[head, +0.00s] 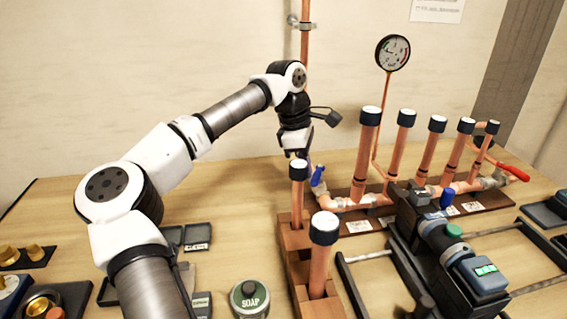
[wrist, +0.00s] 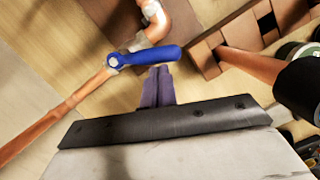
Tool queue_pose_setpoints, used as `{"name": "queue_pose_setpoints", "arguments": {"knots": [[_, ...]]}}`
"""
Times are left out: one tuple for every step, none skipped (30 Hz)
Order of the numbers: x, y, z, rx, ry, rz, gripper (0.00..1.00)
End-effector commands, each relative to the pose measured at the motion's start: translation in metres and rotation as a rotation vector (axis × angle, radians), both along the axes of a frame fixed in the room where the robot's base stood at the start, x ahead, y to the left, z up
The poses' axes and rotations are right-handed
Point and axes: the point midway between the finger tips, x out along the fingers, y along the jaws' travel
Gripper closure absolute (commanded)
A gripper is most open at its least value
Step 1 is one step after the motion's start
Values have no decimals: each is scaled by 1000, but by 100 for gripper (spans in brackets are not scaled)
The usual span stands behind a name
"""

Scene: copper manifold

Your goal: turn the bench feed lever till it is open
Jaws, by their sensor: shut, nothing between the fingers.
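A blue lever (head: 318,176) sits on the copper pipe at the left end of the manifold, just right of a short capped pipe. In the wrist view the blue lever (wrist: 150,57) pivots at its left end on a valve in the copper pipe (wrist: 60,112) and lies at a slant to it. My gripper (wrist: 158,72) is shut and empty, its fingertips right beside the lever's handle; I cannot tell whether they touch. In the head view my gripper (head: 304,157) points down by the lever, its fingers partly hidden behind the capped pipe.
Capped pipes (head: 320,255) stand in a wooden rack (head: 297,268) in front of my gripper. Another blue lever (head: 446,198) and a red lever (head: 512,172) are further right on the manifold. A gauge (head: 392,52) stands behind. A soap tin (head: 249,299) is in front.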

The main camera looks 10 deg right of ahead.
Motion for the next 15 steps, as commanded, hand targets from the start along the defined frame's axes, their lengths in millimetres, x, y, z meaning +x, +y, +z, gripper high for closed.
{"name": "queue_pose_setpoints", "arguments": {"knots": [[-3, -5, -2, 1, -1, 36, 100], [-4, -7, -2, 1, 0, 62, 100], [-6, -10, -2, 0, 0, 95, 100], [-7, -11, -2, 0, -1, 119, 100], [-8, -12, -2, 1, -1, 144, 100], [-9, -14, -2, 0, 1, 153, 100], [-9, -15, -2, 0, 1, 151, 100], [-10, -16, -2, 0, 1, 150, 100], [-11, -18, -2, 0, 2, 148, 100], [-12, -19, -1, 0, 2, 148, 100], [-12, -20, -1, 0, 2, 148, 100], [-13, -21, -1, 0, 2, 148, 100], [-13, -22, -1, 0, 1, 147, 100], [-14, -22, -1, 0, 1, 147, 100], [-14, -23, -1, 0, 1, 147, 100]]}}
